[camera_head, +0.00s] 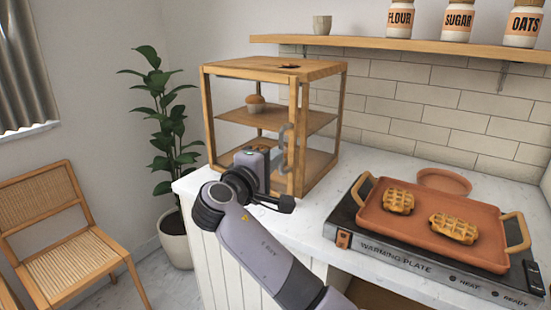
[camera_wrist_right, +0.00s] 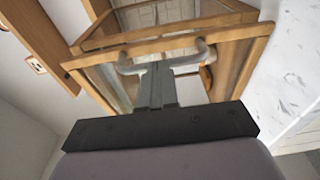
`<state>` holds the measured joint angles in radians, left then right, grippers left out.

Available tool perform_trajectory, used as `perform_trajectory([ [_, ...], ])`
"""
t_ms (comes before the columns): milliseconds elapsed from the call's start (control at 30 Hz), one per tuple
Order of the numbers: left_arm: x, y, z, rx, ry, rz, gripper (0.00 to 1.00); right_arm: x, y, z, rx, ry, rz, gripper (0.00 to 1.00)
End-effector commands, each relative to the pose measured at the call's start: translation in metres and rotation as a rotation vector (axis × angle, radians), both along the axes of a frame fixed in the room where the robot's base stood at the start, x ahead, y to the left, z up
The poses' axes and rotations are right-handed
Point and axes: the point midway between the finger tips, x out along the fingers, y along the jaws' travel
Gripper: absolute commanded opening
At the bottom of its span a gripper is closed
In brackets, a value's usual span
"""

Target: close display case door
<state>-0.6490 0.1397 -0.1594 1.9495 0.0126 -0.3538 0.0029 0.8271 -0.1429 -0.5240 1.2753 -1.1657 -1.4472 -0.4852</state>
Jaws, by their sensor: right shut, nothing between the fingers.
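The wooden display case (camera_head: 270,68) stands on the white counter, with its shelves visible through the sides. Its framed door has a grey curved handle (camera_head: 283,140) near the front right post. The handle (camera_wrist_right: 205,55) also shows in the right wrist view, fixed to a wooden rail of the door (camera_wrist_right: 165,47). The door looks close to the case front; I cannot tell whether it is flush. My right gripper (camera_head: 272,165) is shut and empty at the handle. Its fingertips (camera_wrist_right: 157,68) lie between the handle's two ends; contact is unclear. My left gripper is out of view.
The warming plate (camera_head: 400,262) with a tray (camera_head: 375,215) of waffles is to the right. A plant (camera_head: 165,130) and chair (camera_head: 65,235) stand left. A jar shelf (camera_head: 400,44) is above.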

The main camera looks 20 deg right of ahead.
Motion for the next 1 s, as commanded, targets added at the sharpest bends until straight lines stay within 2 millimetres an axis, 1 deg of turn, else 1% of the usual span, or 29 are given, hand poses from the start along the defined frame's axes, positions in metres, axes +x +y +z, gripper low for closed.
perform_trajectory([
  [567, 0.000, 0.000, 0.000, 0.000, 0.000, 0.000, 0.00, -0.001, 0.002, 0.000, 0.000, 0.000, 0.000, 0.00],
  [667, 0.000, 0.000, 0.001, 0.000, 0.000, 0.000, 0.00, 0.001, -0.004, 0.000, -0.001, 0.001, -0.002, 0.00],
  [800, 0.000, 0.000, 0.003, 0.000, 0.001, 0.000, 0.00, 0.010, -0.024, 0.001, -0.001, 0.001, -0.003, 0.00],
  [900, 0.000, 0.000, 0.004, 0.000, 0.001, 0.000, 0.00, 0.015, -0.036, 0.001, -0.001, -0.001, -0.003, 0.00],
  [1000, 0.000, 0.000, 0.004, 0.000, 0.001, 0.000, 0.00, 0.016, -0.038, 0.001, -0.001, -0.002, -0.003, 0.00],
])
